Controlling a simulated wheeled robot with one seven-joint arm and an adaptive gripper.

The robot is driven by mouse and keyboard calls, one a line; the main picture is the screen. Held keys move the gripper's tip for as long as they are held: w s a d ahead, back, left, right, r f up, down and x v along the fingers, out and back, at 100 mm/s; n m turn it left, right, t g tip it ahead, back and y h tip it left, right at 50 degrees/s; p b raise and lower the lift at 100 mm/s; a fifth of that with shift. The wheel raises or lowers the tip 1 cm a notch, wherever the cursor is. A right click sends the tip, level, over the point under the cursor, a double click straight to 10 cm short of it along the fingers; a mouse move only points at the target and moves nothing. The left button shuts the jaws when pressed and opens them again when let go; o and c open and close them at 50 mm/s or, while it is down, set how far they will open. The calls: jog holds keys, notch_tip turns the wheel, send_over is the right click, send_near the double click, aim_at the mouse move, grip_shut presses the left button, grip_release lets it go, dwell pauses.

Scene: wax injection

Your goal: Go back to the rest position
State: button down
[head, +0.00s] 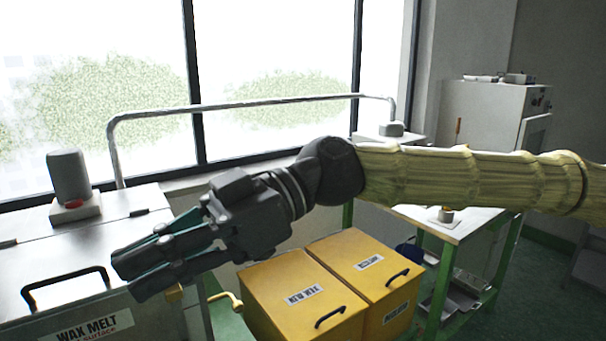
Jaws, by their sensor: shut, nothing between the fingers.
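My gripper (135,277) is at the left of the head view, at the end of my arm, which reaches in from the right edge. Its dark fingers are closed together with nothing between them and point left. They show in front of the wax melt tank (95,240), a metal-topped unit with a black handle and a label reading WAX MELT. I cannot tell from this one view how far the fingertips are from the tank.
Two yellow lidded boxes (262,290) with black handles stand below my gripper. A grey cabinet (480,120) stands back right. A metal rail (250,103) runs before the window.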

jog(key=w+a+f+m+t+b, duration=0.1)
jog(key=a+f+m, duration=0.15)
jog(key=f, duration=0.65)
jog(key=w+a+f+m+b, duration=0.15)
jog(key=f+m, duration=0.25)
jog(key=f, duration=0.5)
jog(key=w+a+f+m+t, duration=0.1)
jog(key=a+f+m, duration=0.15)
jog(key=f, duration=0.65)
jog(key=s+d+f+m+t+h+b, duration=0.1)
jog(key=d+f+m+h, duration=0.2)
jog(key=f, duration=1.1)
jog(key=s+d+f+m+t+b, duration=0.1)
jog(key=d+f+m+b, duration=0.3)
jog(key=f, duration=1)
jog(key=s+d+f+m+t+h+b, duration=0.1)
jog(key=s+d+f+m+t+h, duration=0.2)
jog(key=d+f, duration=1.1)
jog(key=s+d+f+m+h+b, duration=0.1)
jog(key=s+d+f+m+h, duration=0.35)
jog(key=d+f, duration=0.9)
jog(key=d+m+t+h, duration=0.1)
jog(key=d+m+h, duration=0.1)
jog(key=d, duration=0.7)
notch_tip(320, 180, up, 14)
jog(key=p, duration=1.3)
jog(key=shift+w+d+f, duration=0.15)
jog(key=shift+w+f, duration=0.1)
jog(key=shift+w, duration=0.15)
jog(key=shift+n, duration=0.25)
